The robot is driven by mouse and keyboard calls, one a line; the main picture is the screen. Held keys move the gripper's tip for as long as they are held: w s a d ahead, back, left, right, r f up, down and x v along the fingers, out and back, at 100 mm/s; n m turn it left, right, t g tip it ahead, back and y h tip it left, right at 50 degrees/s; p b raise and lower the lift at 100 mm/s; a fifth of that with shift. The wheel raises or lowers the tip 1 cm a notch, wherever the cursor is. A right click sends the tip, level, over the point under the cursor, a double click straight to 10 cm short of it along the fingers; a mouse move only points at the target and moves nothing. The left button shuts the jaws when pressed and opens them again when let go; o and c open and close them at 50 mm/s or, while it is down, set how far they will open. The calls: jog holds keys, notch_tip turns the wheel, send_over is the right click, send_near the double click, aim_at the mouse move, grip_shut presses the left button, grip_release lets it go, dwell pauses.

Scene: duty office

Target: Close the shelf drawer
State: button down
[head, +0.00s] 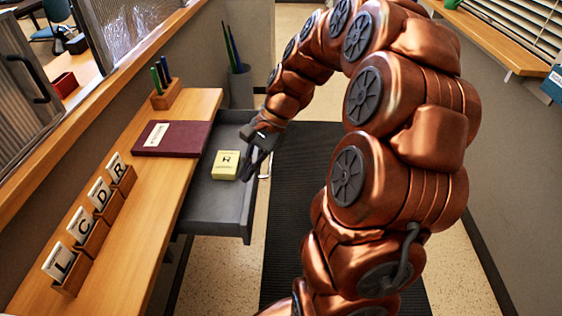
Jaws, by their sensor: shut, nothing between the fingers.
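The shelf drawer (205,213) is a dark grey tray pulled out from under the wooden shelf (120,238). It stands open towards the right. A yellow block (226,165) with a dark mark on its label lies inside it. My gripper (248,176) is shut and empty, at the drawer's right front side, near the handle (266,165). I cannot tell whether the fingers touch the drawer front. My wrist hides the far right corner of the drawer.
A grey bin (240,87) with long items stands behind the drawer. A dark mat (293,200) covers the floor to the right.

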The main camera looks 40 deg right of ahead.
jog(key=w+d+f+m+t+b, duration=0.1)
jog(key=d+f+m+t, duration=0.35)
jog(key=d, duration=0.85)
jog(key=w+d+f+m+t, duration=0.2)
jog(key=d+f+m, duration=0.3)
jog(key=d+m, duration=0.65)
jog(key=w+a+f+n+p, duration=0.2)
jog(key=w+a+f, duration=0.3)
jog(key=w+a, duration=0.1)
jog(key=shift+w+a+f+n+y, duration=0.2)
jog(key=shift+w+f+n+y, duration=0.15)
jog(key=shift+w, duration=0.4)
